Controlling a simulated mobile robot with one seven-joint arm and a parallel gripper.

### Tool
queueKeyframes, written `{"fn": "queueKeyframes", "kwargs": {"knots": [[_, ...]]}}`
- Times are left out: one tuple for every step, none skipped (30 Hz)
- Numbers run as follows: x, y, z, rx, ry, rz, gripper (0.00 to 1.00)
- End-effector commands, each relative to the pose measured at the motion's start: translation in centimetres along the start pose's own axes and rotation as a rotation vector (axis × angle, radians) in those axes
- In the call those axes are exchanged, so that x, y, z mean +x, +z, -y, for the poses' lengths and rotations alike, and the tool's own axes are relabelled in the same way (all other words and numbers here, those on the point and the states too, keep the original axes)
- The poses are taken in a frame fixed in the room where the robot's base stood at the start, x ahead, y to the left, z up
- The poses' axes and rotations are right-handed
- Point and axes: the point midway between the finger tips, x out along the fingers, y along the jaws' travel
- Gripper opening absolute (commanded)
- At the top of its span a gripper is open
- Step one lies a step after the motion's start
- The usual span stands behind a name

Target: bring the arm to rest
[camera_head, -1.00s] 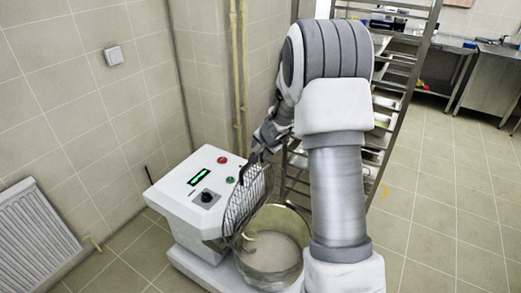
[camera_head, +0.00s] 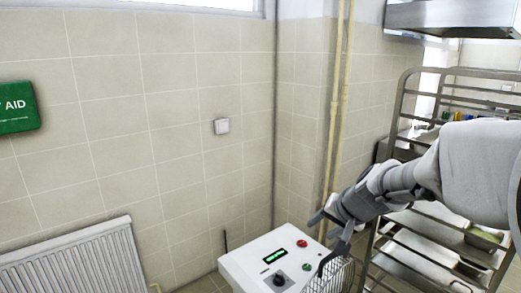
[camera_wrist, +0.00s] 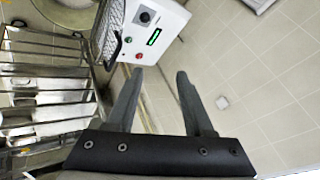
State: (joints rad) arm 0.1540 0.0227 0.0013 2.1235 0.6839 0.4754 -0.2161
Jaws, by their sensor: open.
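My gripper (camera_head: 325,226) is above the white mixer (camera_head: 262,262) and its wire guard (camera_head: 331,274), in front of the tiled corner. In the wrist view my gripper (camera_wrist: 157,75) has its two fingers spread, with nothing between them. The white mixer (camera_wrist: 163,28) shows there beyond the fingertips, with its dial and green display. My arm reaches in from the right in the head view. The mixer's bowl is out of the head view.
A metal rack (camera_head: 425,245) with trays stands close to my arm at the right; it also shows in the wrist view (camera_wrist: 45,90). A radiator (camera_head: 80,262) and a green first-aid sign (camera_head: 17,108) are on the left wall. Yellow pipes (camera_head: 335,110) run up the corner.

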Motion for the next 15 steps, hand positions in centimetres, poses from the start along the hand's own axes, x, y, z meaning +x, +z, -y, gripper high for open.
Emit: {"fn": "queueKeyframes", "kwargs": {"knots": [[-1.9, 1.3, 0.7, -0.048, -0.003, 0.008, 0.52], [-2.8, 2.1, 0.9, -0.074, -0.001, 0.017, 0.52], [-4.0, 3.1, 1.1, -0.107, 0.003, 0.026, 0.52], [-4.8, 3.9, 1.1, -0.132, 0.007, 0.034, 0.52], [-5.7, 4.7, 1.2, -0.158, 0.012, 0.041, 0.52], [-6.8, 5.8, 1.2, -0.19, 0.02, 0.05, 0.52], [-7.6, 6.6, 1.1, -0.214, 0.027, 0.057, 0.52], [-8.4, 7.4, 0.9, -0.238, 0.035, 0.062, 0.52], [-9.4, 8.5, 0.7, -0.268, 0.047, 0.069, 0.52], [-10.1, 9.3, 0.5, -0.291, 0.057, 0.074, 0.52], [-10.8, 10.1, 0.2, -0.314, 0.068, 0.078, 0.52], [-11.8, 11.1, -0.3, -0.342, 0.083, 0.083, 0.52], [-12.4, 11.8, -0.7, -0.363, 0.096, 0.087, 0.52], [-13.0, 12.5, -1.1, -0.384, 0.109, 0.089, 0.52], [-13.8, 13.4, -1.6, -0.408, 0.126, 0.092, 0.52]]}}
